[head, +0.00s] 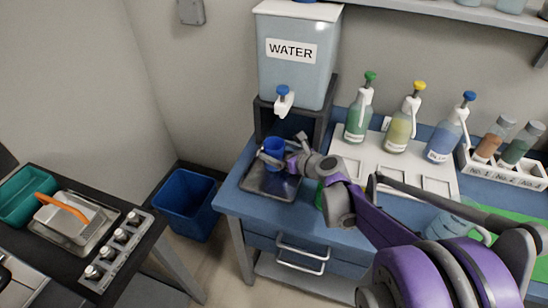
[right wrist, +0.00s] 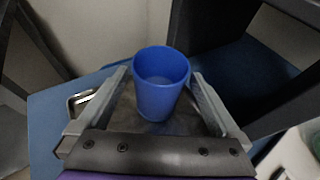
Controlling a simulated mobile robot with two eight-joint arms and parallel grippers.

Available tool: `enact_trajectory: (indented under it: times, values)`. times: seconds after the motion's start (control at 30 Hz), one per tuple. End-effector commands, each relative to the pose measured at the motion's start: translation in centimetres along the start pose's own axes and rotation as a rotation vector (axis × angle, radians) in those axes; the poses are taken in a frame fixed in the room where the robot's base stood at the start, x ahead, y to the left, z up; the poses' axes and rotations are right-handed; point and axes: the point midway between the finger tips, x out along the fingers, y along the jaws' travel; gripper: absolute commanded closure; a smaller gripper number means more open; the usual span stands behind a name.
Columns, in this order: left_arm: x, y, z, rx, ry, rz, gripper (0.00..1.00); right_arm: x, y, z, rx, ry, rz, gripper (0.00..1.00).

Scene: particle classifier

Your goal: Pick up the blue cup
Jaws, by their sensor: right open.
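The blue cup (head: 275,148) stands upright on the dark metal drip tray (head: 258,184) beneath the tap of the water dispenser (head: 290,75). In the right wrist view the cup (right wrist: 161,85) stands between the two fingers, with its open rim facing up and no liquid that I can make out. My right gripper (head: 284,150) is open, with one finger on each side of the cup. In the wrist view a gap shows at the right finger; whether the left finger touches cannot be told. My left gripper is not in view.
Green, yellow and blue-topped bottles (head: 397,128) stand on a white board to the right. A vial rack (head: 500,165) is at the far right. A blue bin (head: 186,204) stands on the floor left of the blue table. The dispenser's stand (head: 318,125) is close behind the cup.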

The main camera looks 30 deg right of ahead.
Motion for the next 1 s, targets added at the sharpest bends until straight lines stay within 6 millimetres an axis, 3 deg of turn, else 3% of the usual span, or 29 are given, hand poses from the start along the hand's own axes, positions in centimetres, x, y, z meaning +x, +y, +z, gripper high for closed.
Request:
enact_trajectory:
  times: [0.3, 0.6, 1.0]
  values:
    - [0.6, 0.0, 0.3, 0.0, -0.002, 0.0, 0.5, 4.5, 0.1, -0.1, -0.002, 0.001, 0.003, 0.0]
    - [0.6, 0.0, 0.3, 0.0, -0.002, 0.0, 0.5, 4.9, 0.1, 0.0, -0.002, 0.001, 0.001, 0.0]
    - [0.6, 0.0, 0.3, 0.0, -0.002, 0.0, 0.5, 4.9, 0.1, 0.0, -0.002, 0.001, 0.001, 0.72]
